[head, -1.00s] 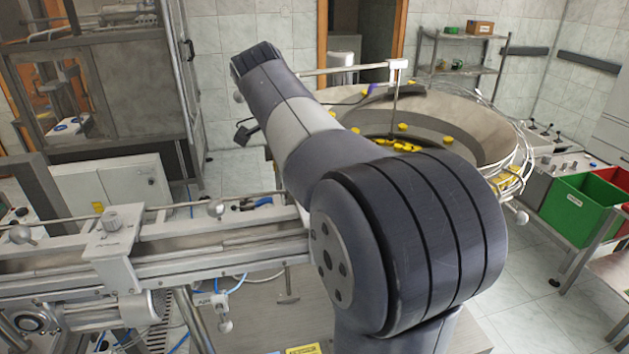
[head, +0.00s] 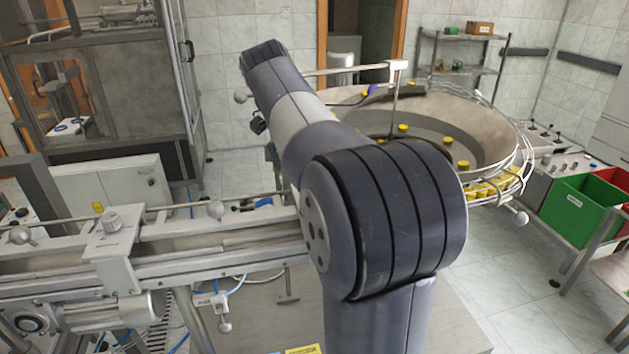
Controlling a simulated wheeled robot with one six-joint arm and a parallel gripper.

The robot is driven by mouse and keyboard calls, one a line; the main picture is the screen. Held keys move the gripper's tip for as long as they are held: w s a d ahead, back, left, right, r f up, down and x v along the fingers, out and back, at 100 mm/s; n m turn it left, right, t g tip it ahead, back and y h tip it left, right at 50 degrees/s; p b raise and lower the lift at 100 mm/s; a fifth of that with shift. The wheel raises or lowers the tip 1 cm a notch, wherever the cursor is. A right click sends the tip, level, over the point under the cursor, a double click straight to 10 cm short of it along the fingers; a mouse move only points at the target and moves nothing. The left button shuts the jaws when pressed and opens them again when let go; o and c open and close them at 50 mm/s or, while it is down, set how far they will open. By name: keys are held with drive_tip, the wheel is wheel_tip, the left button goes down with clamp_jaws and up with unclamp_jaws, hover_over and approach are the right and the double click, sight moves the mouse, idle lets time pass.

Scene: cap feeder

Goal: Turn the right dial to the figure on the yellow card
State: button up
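My gripper is not in view; my own arm fills the middle and hides what lies behind it. A small black part (head: 258,122) shows beside the upper arm; I cannot tell what it is. A yellow card or label (head: 302,350) is cut off at the bottom edge, and its figure cannot be read. No dial can be made out clearly as the right dial. Small knobs show on the grey control panel (head: 546,172) at the right, too small to read.
A round feeder bowl (head: 490,135) with yellow caps stands behind my arm. A metal conveyor rail (head: 180,262) runs along the left. A white cabinet (head: 75,190) stands behind it. A green bin (head: 575,212) and a red bin (head: 615,178) are at the right. Tiled floor is clear at lower right.

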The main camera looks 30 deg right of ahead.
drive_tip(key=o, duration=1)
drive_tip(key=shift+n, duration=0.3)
